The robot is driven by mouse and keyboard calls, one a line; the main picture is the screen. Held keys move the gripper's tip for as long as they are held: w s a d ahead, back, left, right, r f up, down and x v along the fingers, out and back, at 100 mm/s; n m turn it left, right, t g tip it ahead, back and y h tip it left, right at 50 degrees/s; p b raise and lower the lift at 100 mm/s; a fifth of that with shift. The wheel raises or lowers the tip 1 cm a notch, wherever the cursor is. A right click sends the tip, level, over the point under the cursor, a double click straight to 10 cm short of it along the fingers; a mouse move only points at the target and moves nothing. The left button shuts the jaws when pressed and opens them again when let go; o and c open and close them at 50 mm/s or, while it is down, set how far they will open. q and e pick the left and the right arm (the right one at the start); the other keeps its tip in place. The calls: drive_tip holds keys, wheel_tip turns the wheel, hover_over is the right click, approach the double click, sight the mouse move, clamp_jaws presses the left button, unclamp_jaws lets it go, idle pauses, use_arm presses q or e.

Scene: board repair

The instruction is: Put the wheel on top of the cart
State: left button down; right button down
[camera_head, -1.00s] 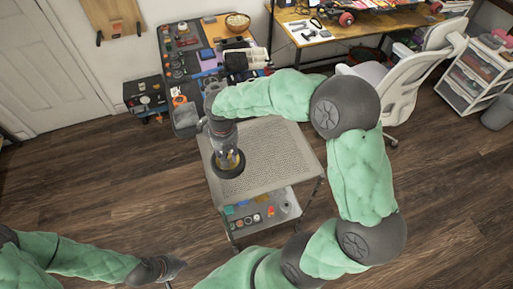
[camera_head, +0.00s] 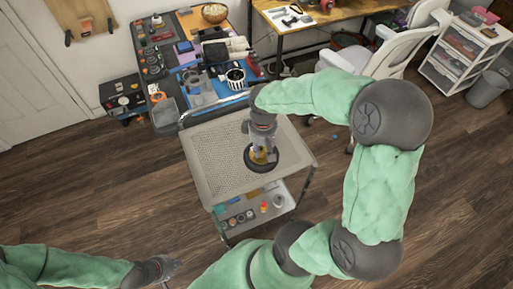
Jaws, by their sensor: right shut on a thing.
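The cart (camera_head: 215,155) has a grey perforated top and a lower shelf, and stands in the middle of the view. The dark round wheel (camera_head: 274,164) with a yellowish hub is over the right half of the cart's top. My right gripper (camera_head: 262,152) points down and is shut on the wheel at its middle. I cannot tell whether the wheel touches the top or is just above it. My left gripper (camera_head: 170,268) is low at the left, over the floor and away from the cart; its fingers are too small to read.
Small coloured items lie on the cart's lower shelf (camera_head: 278,198). Behind the cart is a cluttered workbench (camera_head: 170,62) with tools and a bowl (camera_head: 214,13). A white chair (camera_head: 400,50) stands at the back right. The rest of the cart's top is bare.

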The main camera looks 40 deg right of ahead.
drive_tip(key=shift+w+d+f+b, duration=0.75)
drive_tip(key=shift+w+f, duration=0.3)
drive_tip(key=shift+f, duration=0.6)
drive_tip(key=shift+w+d+f+b, duration=0.7)
drive_tip(key=shift+w+f, duration=0.35)
drive_tip(key=shift+f, duration=0.65)
drive_tip(key=shift+w+d+f+b, duration=0.6)
drive_tip(key=shift+w+f+b, duration=0.35)
drive_tip(key=shift+f, duration=0.7)
drive_tip(key=shift+w, duration=0.1)
drive_tip(key=shift+f, duration=0.2)
drive_tip(key=c, duration=0.9)
unclamp_jaws()
wheel_tip(320, 180, up, 12)
drive_tip(key=p, duration=0.4)
drive_tip(key=shift+r+p, duration=0.2)
drive_tip(key=shift+p, duration=0.2)
